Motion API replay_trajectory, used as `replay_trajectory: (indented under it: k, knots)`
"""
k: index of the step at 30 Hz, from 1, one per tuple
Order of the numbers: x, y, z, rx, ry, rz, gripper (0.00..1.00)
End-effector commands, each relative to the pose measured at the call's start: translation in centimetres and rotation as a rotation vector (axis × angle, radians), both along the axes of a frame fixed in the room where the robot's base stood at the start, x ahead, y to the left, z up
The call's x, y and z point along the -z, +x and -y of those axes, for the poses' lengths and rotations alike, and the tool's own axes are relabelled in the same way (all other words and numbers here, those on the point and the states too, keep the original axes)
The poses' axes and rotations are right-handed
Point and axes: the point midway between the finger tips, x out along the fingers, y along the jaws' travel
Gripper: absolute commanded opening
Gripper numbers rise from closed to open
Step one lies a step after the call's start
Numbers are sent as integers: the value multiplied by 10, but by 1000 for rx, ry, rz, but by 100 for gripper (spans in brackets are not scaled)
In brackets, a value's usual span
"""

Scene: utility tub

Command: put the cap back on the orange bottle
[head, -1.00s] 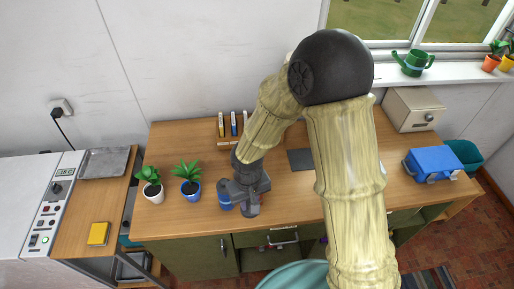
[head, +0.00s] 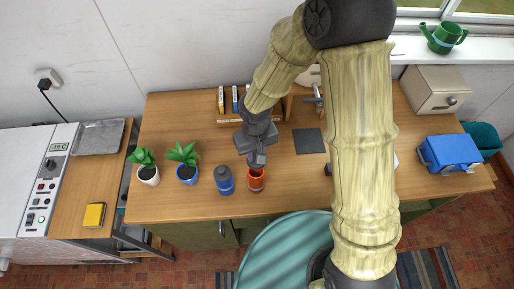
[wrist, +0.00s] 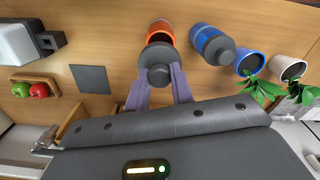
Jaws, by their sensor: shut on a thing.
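The orange bottle (head: 256,182) stands upright on the wooden counter, and its top looks open. It also shows in the wrist view (wrist: 161,27), partly hidden by the cap. My gripper (head: 257,160) is just behind and above the bottle in the head view. In the wrist view my gripper (wrist: 160,82) is shut on the dark grey cap (wrist: 158,58), which has a small knob. The cap overlaps the bottle there; whether they touch I cannot tell. The cap is hard to make out in the head view.
A blue bottle (head: 225,183) with a grey cap stands close left of the orange one. Two potted plants (head: 186,172) (head: 147,174) stand further left. A dark square mat (head: 308,141) lies to the right. A book rack (head: 235,105) is behind.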

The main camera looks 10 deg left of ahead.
Motion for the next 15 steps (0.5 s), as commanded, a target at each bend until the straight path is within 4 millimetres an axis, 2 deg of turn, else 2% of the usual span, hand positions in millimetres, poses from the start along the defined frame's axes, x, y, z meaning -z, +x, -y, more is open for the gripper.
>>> replay_trajectory:
  k: [8,15]
  knots:
    - [5,0,0,0,0,0,2]
    - [22,0,1,2,-1,-1,2]
